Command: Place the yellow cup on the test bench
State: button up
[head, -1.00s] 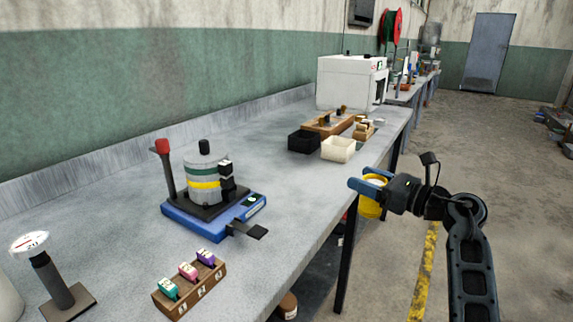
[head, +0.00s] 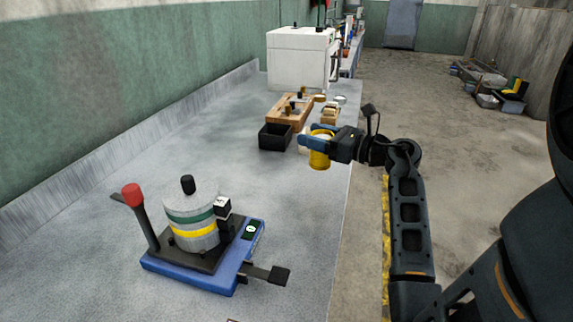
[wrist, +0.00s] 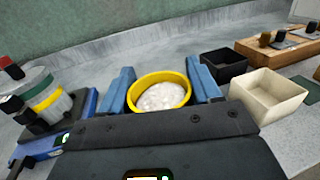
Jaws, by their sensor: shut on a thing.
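The yellow cup (head: 320,155) is held upright between the two blue fingers of my gripper (head: 318,143). In the wrist view, the cup (wrist: 161,91) is filled with white grain, with a blue finger on each side of it. My gripper (wrist: 163,88) is shut on the cup. In the head view the cup appears over the right part of the grey test bench (head: 275,190), near its edge. I cannot tell how high above the bench top the cup is, or whether it touches it.
A blue-based device (head: 200,270) with a striped cylinder and a red-topped lever stands at the left. A black box (head: 275,137), a cream box (wrist: 268,96) and a wooden block (head: 290,110) stand beyond the cup. A white cabinet (head: 300,58) is farther back. The bench middle is clear.

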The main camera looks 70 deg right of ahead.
jog(key=shift+w+a+f+p, duration=0.15)
jog(key=shift+w+a+f, duration=0.25)
jog(key=shift+w+f, duration=0.75)
jog(key=shift+w+a+f+p, duration=0.2)
jog(key=shift+w+a+f, duration=0.15)
jog(key=shift+w+f, duration=0.85)
jog(key=shift+w+a+f+p, duration=0.15)
jog(key=shift+w+a+f, duration=0.4)
jog(key=shift+f, duration=1.05)
jog(key=shift+w+d, duration=0.15)
jog(key=shift+f, duration=0.15)
jog(key=o, duration=1.1)
jog(key=s, duration=0.4)
jog(key=s+a+b, duration=0.1)
jog(key=s, duration=0.3)
jog(key=s+a+b, duration=0.1)
jog(key=s, duration=0.2)
jog(key=shift+s+a, duration=0.1)
jog(key=shift+s, duration=0.3)
